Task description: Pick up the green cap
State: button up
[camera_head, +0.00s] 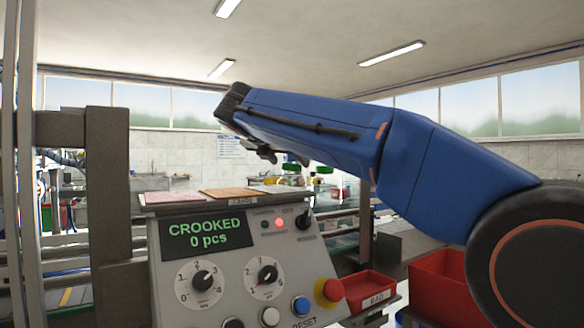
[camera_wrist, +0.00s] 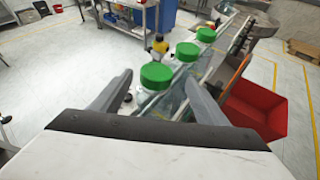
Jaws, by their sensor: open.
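In the wrist view, a green cap (camera_wrist: 156,75) sits on a clear container, the nearest in a row. Two more green caps, a middle one (camera_wrist: 187,51) and a far one (camera_wrist: 206,34), follow behind it to the upper right. My gripper (camera_wrist: 158,85) is open, with one finger on each side of the nearest cap in the picture; I cannot tell the height gap. In the head view, my gripper (camera_head: 275,155) is at the end of the blue arm, and small green caps (camera_head: 291,168) show just beyond it, partly hidden.
A control panel (camera_head: 235,255) with knobs and a screen reading "CROOKED 0 pcs" stands in front. A red bin labelled BAD (camera_head: 368,284) is right of it. The wrist view shows a red bin (camera_wrist: 255,105) right of the row and open floor (camera_wrist: 50,80) at left.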

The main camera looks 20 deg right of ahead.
jog(key=shift+w+x, duration=0.25)
jog(key=shift+x, duration=2.35)
jog(key=shift+a+r, duration=0.2)
jog(key=c, duration=1.1)
